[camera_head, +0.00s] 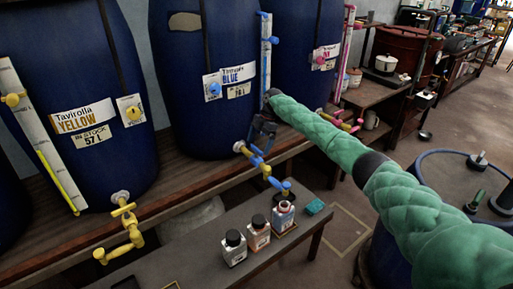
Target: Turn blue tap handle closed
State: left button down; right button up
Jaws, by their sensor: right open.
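The blue tap (263,170) sticks out low from the vat labelled BLUE (187,100), with a yellow collar where it joins. Its blue handle (257,151) is on top, close under my right gripper. My right gripper (262,133) is dark, open, and reaches in from the right on a green-sleeved arm. Its fingers are just above the handle; I cannot tell whether they touch it. An open glass bottle (283,217) with dark contents stands below the tap's spout. My left gripper is not in view.
A yellow tap (124,232) sits on the left vat. Another vat with a pink tap stands right of the blue one. A blue drum is at lower right.

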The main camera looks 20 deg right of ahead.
aim_at(257, 148)
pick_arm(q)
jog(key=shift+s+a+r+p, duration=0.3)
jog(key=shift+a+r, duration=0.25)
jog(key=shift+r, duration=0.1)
pick_arm(e)
jog(key=shift+x, duration=1.55)
jog(key=c, duration=1)
